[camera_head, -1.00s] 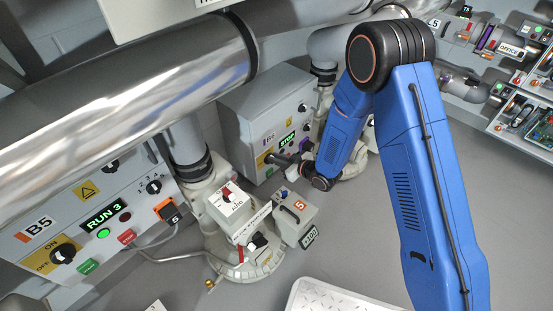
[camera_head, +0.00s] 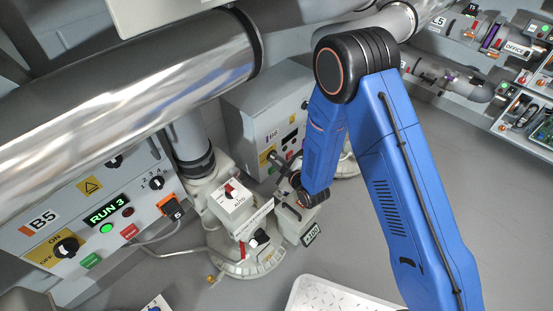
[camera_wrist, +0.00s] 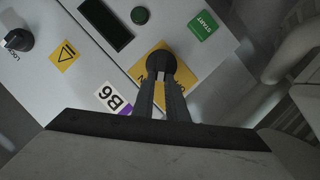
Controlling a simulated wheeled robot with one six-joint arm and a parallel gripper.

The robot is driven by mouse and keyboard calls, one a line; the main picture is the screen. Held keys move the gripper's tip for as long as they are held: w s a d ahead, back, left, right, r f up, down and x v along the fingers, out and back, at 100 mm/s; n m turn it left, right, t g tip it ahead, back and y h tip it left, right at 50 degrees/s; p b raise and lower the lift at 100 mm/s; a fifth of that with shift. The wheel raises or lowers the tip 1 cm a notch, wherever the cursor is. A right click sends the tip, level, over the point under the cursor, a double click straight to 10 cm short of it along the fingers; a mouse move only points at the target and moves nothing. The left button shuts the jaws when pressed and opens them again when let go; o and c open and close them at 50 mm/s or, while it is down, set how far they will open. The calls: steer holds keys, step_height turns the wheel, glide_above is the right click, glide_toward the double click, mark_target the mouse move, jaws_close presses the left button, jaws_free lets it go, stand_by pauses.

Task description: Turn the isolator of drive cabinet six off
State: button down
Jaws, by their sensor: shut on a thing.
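Drive cabinet six (camera_head: 252,101) is the grey box behind my arm in the head view. Its white B6 label (camera_wrist: 114,98) shows in the wrist view. The yellow isolator plate (camera_wrist: 151,66) lies beside the label, its lettering partly covered. My gripper (camera_wrist: 162,82) is shut on the dark round isolator knob (camera_wrist: 160,65) on that plate. The cabinet's display (camera_wrist: 106,24) is dark. A green START button (camera_wrist: 204,25) is beyond the knob.
Cabinet B5 (camera_head: 42,219) stands at left with a lit RUN 3 display and its own isolator knob (camera_head: 66,247). A big shiny duct (camera_head: 130,85) runs above. A white pedestal box (camera_head: 235,203) stands close to my forearm. Grey floor (camera_head: 430,180) is clear at right.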

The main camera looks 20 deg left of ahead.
steer(key=shift+s+f+n+t, duration=0.15)
steer(key=shift+n+t, duration=0.15)
steer(key=shift+n, duration=0.1)
stand_by(0.3)
steer(key=c, duration=1.8)
jaws_free()
steer(key=shift+o, duration=0.2)
